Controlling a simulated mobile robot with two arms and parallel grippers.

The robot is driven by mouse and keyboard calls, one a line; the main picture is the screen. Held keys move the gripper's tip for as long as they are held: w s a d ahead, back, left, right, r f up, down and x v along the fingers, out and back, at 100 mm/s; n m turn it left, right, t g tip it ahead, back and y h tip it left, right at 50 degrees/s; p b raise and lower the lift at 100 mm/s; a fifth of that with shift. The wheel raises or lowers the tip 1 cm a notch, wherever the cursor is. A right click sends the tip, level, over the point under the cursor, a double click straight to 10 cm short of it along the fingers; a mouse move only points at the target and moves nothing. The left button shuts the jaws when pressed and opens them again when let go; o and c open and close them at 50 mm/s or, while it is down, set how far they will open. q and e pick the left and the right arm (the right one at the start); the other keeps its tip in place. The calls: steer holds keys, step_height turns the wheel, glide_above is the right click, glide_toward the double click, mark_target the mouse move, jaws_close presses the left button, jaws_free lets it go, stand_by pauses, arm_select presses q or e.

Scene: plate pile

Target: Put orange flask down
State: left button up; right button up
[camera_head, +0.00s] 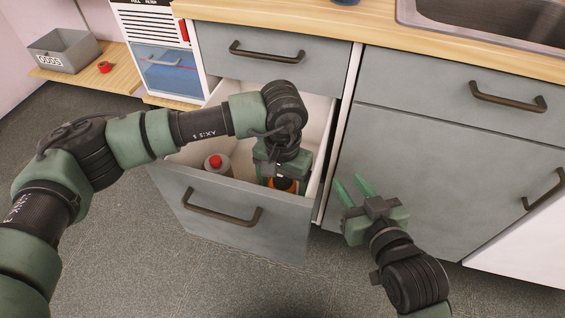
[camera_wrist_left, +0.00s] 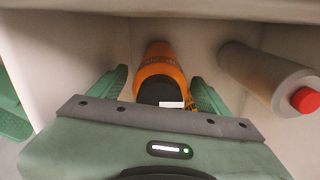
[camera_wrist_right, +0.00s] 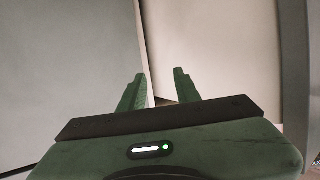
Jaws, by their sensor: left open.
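The orange flask (camera_head: 284,184) stands inside the open drawer (camera_head: 235,208), at its right side, mostly hidden under my left gripper (camera_head: 278,168). In the left wrist view the orange flask (camera_wrist_left: 160,66), with a dark cap, lies between the fingers of my left gripper (camera_wrist_left: 158,84). These fingers are open, one on each side of the flask, and I cannot tell whether they touch it. My right gripper (camera_head: 352,187) is open and empty, outside the drawer in front of the cabinet. Its spread fingers also show in the right wrist view (camera_wrist_right: 160,86).
A grey bottle (camera_head: 217,165) with a red cap stands in the drawer, left of the flask. The drawer walls are close around my left gripper. A wooden counter (camera_head: 330,22) with a sink (camera_head: 490,22) lies above. A grey bin (camera_head: 63,52) stands at far left.

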arm_select(q)
step_height(320, 180, up, 10)
steer(key=shift+r+p, duration=0.25)
steer(key=shift+p, duration=0.6)
steer(key=shift+r, duration=0.4)
arm_select(e)
steer(key=s+d+f+g+h, duration=0.1)
steer(key=s+d+f+g, duration=0.2)
steer(key=s+f+g, duration=0.2)
step_height(320, 180, down, 3)
steer(key=shift+s+r+g+h, duration=0.15)
steer(key=shift+s+g+h, duration=0.15)
steer(key=shift+s, duration=0.65)
